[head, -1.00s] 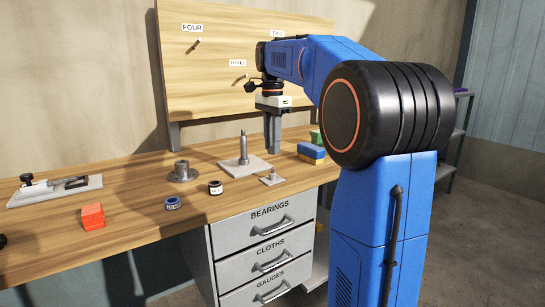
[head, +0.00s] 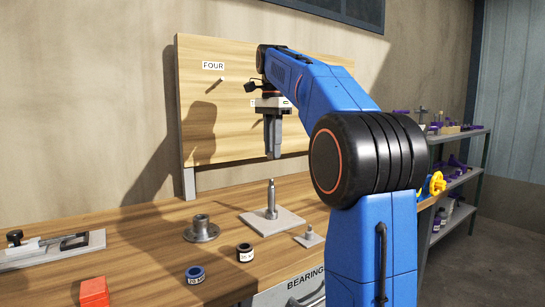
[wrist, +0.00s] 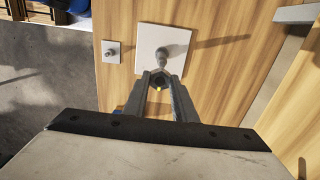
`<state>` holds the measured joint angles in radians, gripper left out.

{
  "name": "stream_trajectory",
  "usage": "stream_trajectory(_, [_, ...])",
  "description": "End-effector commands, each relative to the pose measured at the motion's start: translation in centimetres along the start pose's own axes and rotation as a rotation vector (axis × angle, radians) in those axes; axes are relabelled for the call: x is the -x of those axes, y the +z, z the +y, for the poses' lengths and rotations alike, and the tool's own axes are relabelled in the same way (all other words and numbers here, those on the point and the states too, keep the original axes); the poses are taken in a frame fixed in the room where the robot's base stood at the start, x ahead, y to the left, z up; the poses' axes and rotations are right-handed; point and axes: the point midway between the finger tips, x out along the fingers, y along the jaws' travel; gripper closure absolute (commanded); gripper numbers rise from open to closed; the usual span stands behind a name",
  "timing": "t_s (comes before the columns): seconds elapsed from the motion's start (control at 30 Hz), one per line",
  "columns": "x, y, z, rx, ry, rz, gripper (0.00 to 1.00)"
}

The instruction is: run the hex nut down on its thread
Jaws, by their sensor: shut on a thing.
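My gripper (head: 273,157) is above the bench with its fingers pointing down. In the wrist view its fingertips (wrist: 159,77) are closed around a small dark piece, seemingly the hex nut (wrist: 158,80); the fingers partly hide it. A tall grey post (head: 271,196) stands upright on a square pale plate (head: 288,221). The fingertips appear just above the post's top in the head view, apart from it. In the wrist view the post (wrist: 162,54) shows just beyond the fingertips. Thread detail is too small to see. A smaller plate with a short stud (head: 309,239) lies to the right.
A flanged grey bushing (head: 201,231), a blue ring (head: 195,275), a dark ring with a white band (head: 245,253) and a red block (head: 94,291) stand on the bench. A wooden board (head: 215,125) rises behind. A loaded shelf (head: 465,175) stands right.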

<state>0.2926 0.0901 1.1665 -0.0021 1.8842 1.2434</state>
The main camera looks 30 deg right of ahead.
Motion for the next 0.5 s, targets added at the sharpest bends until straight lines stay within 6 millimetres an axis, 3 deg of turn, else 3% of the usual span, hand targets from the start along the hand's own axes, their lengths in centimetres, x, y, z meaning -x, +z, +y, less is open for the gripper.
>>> stream_trajectory(0.17, [0.0, 0.0, 0.1, 0.000, 0.000, 0.000, 0.97])
stream_trajectory(0.5, [-2.5, 0.1, 0.1, 0.000, 0.002, -0.001, 0.97])
